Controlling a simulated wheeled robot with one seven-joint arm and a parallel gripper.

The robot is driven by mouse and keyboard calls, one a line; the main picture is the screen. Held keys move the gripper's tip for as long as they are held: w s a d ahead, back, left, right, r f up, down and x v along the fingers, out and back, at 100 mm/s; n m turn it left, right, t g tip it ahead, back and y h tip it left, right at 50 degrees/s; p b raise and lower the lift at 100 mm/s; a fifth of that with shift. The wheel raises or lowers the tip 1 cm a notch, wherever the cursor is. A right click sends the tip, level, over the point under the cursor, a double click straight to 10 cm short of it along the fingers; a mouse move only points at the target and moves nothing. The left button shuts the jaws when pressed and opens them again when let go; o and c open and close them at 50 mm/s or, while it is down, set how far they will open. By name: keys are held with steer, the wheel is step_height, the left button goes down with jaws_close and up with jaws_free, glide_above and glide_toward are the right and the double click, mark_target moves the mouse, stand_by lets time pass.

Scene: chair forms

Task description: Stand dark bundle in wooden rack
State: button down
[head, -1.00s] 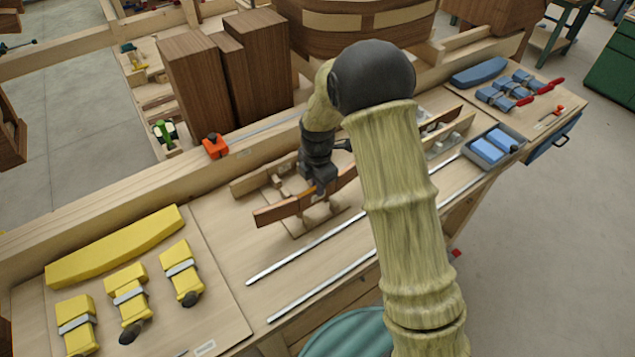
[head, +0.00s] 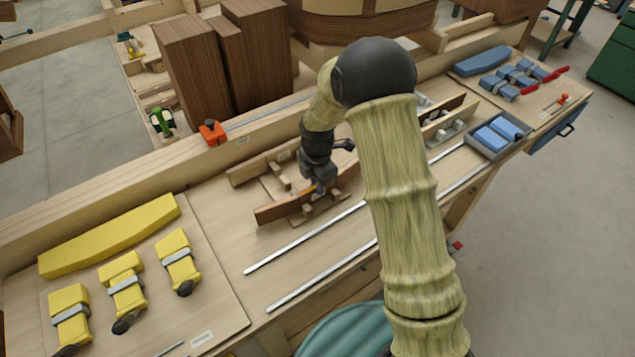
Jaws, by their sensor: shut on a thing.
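The dark bundle is a long, curved brown strip (head: 280,212) in the head view, on the middle of the bench. My gripper (head: 320,188) points down and is shut on it near its middle. The wooden rack (head: 272,172) is a pale base with a back rail and small upright blocks. The bundle stands on edge, low at the rack's front side, with small blocks in front of and behind it. My arm hides part of its right end. I cannot tell whether its lower edge touches the base.
Yellow forms and clamped pieces (head: 110,240) lie at left, with blue ones (head: 490,65) at far right. Two metal bars (head: 310,235) lie in front of the rack. An orange clamp (head: 212,132) and tall brown blocks (head: 190,75) stand behind.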

steer(key=shift+f, duration=0.25)
steer(key=c, duration=1.3)
jaws_free()
step_height(320, 180, up, 17)
steer(key=b, duration=0.3)
steer(key=shift+r+b, duration=0.2)
steer(key=shift+b, duration=0.2)
steer(key=shift+d, duration=0.1)
steer(key=s+d+f+m+t, duration=0.1)
steer(key=s+d+f+m, duration=0.1)
steer(key=s+d+m, duration=0.3)
steer(key=s+d+f+m, duration=0.2)
steer(key=s+d+m, duration=0.3)
steer(key=m, duration=0.6)
steer(key=s+d+f+m+t, duration=0.1)
steer(key=s+d+f+m, duration=0.1)
steer(key=s+d+m, duration=0.3)
steer(key=shift+s+f+m+t, duration=0.15)
steer(key=shift+s+f+m, duration=0.05)
steer(key=shift+s+m, duration=0.8)
steer(key=shift+s+f+m+t, duration=0.15)
steer(key=shift+s+f+m, duration=0.05)
steer(key=shift+s+m, duration=0.75)
